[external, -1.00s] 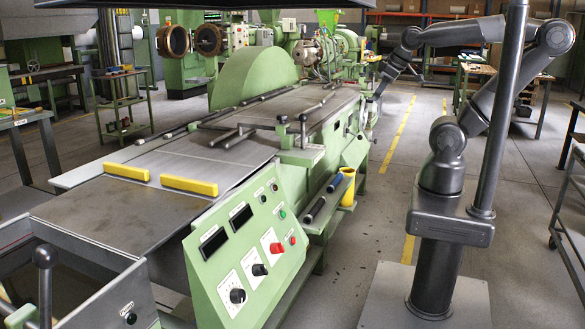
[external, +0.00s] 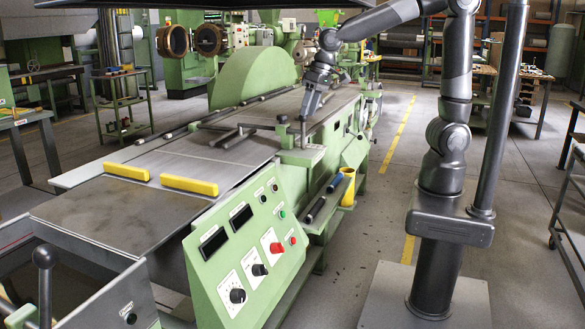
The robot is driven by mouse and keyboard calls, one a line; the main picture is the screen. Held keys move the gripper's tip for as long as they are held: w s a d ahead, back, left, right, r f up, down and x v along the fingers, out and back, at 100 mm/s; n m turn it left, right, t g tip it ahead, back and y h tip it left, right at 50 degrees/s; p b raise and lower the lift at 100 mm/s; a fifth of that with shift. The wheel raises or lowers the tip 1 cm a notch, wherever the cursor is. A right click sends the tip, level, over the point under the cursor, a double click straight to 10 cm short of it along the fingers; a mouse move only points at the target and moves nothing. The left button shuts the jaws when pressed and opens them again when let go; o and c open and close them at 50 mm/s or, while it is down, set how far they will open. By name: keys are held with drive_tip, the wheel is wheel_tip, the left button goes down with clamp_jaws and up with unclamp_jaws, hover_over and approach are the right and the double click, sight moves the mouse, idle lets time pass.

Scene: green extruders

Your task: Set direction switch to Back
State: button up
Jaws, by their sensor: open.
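The green machine's sloped control panel (external: 222,270) is in the front middle of the external view. It carries a black rotary knob on a white plate (external: 237,296), a second black knob on a white plate (external: 259,270) and a red switch (external: 277,247). Their labels are too small to read, so I cannot tell which one is the direction switch or how it is set. My gripper (external: 308,108) is open and points down over the machine's long table, close to the upright handle at its near edge. It is well behind and above the panel and appears empty.
Two yellow bars (external: 188,186) lie on the machine's flat plate. A metal clamp with a handle (external: 303,132) stands at the table edge near my gripper. A yellow cup (external: 348,188) sits beside dark rollers on the side shelf.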

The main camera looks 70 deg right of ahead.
drive_tip(key=w+a+f+g, duration=0.1)
drive_tip(key=w+a+f, duration=0.1)
drive_tip(key=a+f, duration=0.45)
drive_tip(key=w+a+f+g, duration=0.1)
drive_tip(key=w+a+f, duration=0.15)
drive_tip(key=a, duration=0.65)
drive_tip(key=h, duration=0.1)
approach(261, 265)
drive_tip(key=shift+m+g, duration=0.3)
drive_tip(key=f, duration=0.7)
drive_tip(key=a+f, duration=0.1)
drive_tip(key=f, duration=0.2)
drive_tip(key=shift+w+f, duration=0.2)
drive_tip(key=shift+w, duration=0.2)
drive_tip(key=c, duration=1)
drive_tip(key=shift+o, duration=0.2)
